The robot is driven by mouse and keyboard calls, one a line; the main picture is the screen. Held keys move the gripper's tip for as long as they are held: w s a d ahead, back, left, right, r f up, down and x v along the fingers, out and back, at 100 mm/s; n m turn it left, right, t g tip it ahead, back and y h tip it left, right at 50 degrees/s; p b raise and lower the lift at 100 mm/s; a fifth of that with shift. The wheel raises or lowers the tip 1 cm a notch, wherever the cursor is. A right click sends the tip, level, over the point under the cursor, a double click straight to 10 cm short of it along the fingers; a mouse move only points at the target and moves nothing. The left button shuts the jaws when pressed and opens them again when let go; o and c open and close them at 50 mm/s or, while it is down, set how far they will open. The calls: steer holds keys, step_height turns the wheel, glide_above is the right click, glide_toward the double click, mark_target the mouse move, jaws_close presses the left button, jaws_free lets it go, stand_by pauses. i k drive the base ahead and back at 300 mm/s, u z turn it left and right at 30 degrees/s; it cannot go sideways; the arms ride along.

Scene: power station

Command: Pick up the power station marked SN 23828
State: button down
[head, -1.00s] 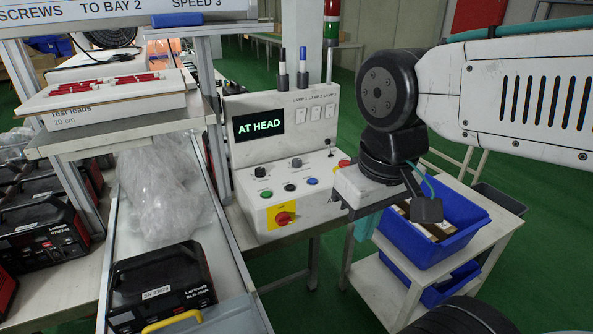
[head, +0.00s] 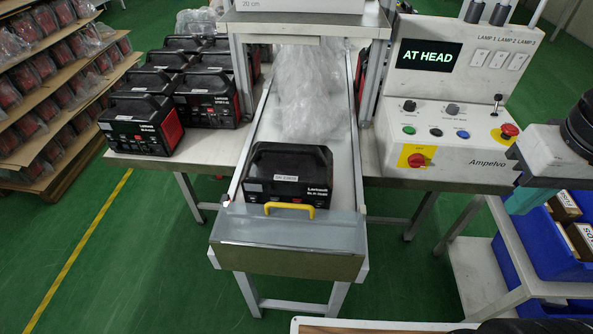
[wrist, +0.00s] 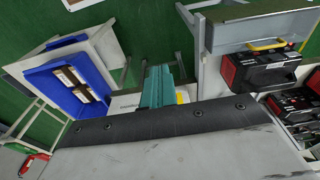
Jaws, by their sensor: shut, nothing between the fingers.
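A black power station (head: 290,180) with red sides sits at the near end of the roller lane, behind a yellow-handled end gate (head: 290,210). A white label on its top edge starts with SN; its digits are too small to read surely. It also seems to show at the right of the wrist view (wrist: 262,68). My gripper (wrist: 161,86) has teal fingers, shut and empty, and is well apart from the power station. In the head view the teal gripper (head: 530,192) is at the right edge, beside the control box.
Several similar power stations (head: 142,125) stand on the table left of the lane. Clear plastic wrap (head: 308,95) lies behind the labelled one. A control box (head: 450,100) reading AT HEAD stands right. Blue bins (head: 545,245) are at lower right. Racks stand left.

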mark_target(277, 172)
steer(key=k, duration=0.5)
steer(key=u, duration=2.05)
steer(key=i, duration=1.1)
steer(key=z, duration=2.1)
